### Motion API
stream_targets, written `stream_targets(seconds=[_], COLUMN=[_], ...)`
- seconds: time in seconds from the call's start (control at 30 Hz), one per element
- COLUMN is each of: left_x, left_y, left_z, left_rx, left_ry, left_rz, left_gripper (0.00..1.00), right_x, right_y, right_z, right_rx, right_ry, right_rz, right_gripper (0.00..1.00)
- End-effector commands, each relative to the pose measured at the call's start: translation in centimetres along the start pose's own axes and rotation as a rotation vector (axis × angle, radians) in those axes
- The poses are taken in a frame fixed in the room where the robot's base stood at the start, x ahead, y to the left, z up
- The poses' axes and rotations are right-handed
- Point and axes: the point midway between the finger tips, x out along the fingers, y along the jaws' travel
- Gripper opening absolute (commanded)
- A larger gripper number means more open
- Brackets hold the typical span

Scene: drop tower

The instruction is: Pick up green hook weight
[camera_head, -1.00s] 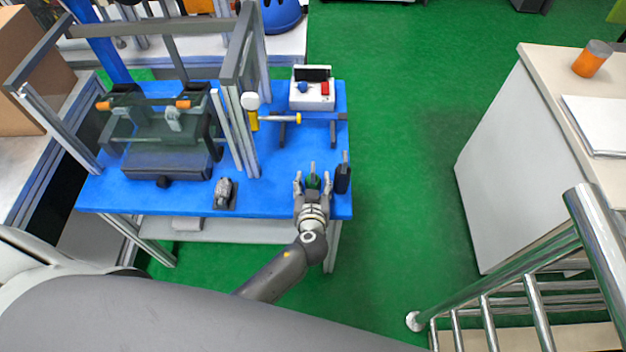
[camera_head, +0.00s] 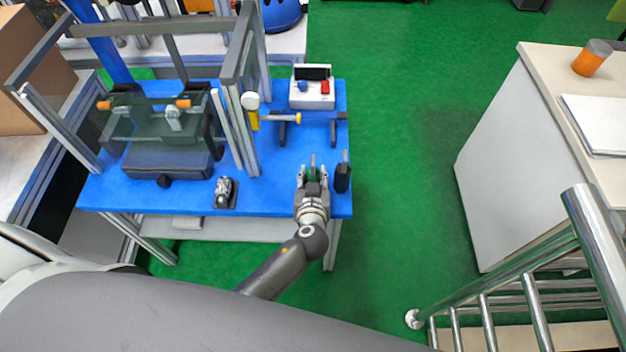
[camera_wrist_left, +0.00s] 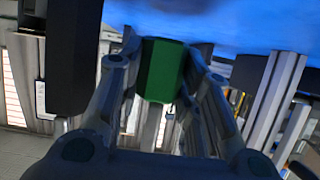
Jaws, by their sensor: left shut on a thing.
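The green hook weight (camera_head: 313,174) is at the front right of the blue table, with its metal hook pointing up. My left gripper (camera_head: 312,180) is shut on it, one finger at each side. In the left wrist view the green weight (camera_wrist_left: 161,70) sits between the two fingertips (camera_wrist_left: 158,78), near the blue surface. I cannot tell whether its base touches the table. The right gripper is not in view.
A black hook weight (camera_head: 342,178) stands just right of my gripper. A hammer (camera_head: 280,118) lies on a stand farther back, near a white control box (camera_head: 312,92). The drop tower frame (camera_head: 236,90) is at left. A small metal device (camera_head: 225,192) sits at the front edge.

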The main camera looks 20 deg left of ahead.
Motion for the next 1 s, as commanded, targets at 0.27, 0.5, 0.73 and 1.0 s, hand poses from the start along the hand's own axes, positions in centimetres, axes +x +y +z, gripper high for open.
stream_targets(seconds=[0.27,0.5,0.73,1.0], left_x=[-4.6,-9.3,-12.7,-14.3], left_y=[-2.1,-4.8,-7.0,-8.1], left_z=[-3.5,-4.7,-5.2,-5.9], left_rx=[-0.004,-0.001,-0.001,0.001], left_ry=[0.003,0.0,0.002,0.004], left_rz=[0.001,0.001,0.001,0.0], left_gripper=[0.0,0.0,0.0,0.0], right_x=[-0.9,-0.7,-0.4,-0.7], right_y=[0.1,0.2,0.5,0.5], right_z=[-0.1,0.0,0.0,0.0], right_rx=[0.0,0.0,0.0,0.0], right_ry=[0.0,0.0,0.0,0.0], right_rz=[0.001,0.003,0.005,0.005], right_gripper=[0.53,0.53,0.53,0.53])
